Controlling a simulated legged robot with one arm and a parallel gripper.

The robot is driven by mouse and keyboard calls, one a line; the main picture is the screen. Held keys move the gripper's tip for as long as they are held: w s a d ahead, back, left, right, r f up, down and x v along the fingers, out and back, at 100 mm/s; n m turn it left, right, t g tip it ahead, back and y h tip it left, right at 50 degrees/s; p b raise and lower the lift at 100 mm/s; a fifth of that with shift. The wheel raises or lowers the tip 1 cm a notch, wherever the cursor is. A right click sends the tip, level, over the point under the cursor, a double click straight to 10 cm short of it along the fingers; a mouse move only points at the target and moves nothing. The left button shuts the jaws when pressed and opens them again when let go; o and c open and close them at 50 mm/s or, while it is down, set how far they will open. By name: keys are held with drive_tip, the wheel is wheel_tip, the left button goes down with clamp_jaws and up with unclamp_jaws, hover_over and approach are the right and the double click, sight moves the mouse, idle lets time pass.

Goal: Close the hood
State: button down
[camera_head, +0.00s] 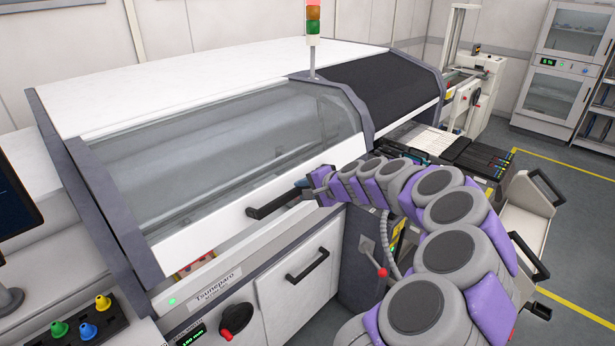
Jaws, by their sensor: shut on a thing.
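The hood (220,135) of the large white and grey machine is a clear curved cover with a white lower front edge. A gap shows under this edge at the left, with small coloured parts visible inside. A dark bar handle (268,208) sits on the white edge. My arm reaches in from the lower right, and my gripper (302,186) is shut on the right end of the handle. The fingertips are small and partly hidden by my wrist.
Below the hood are a cabinet door with a black handle (307,264), a black rotary knob (236,318) and a red-tipped lever (382,271). Coloured buttons (88,331) are at the lower left. A feeder trolley (535,212) stands at the right. A signal tower (313,25) rises behind.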

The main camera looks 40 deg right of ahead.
wheel_tip(320, 180, down, 10)
drive_tip(key=w+b, duration=0.2)
drive_tip(key=w, duration=0.1)
drive_tip(key=shift+r+b, duration=0.15)
drive_tip(key=shift+b, duration=0.2)
drive_tip(key=shift+a, duration=0.1)
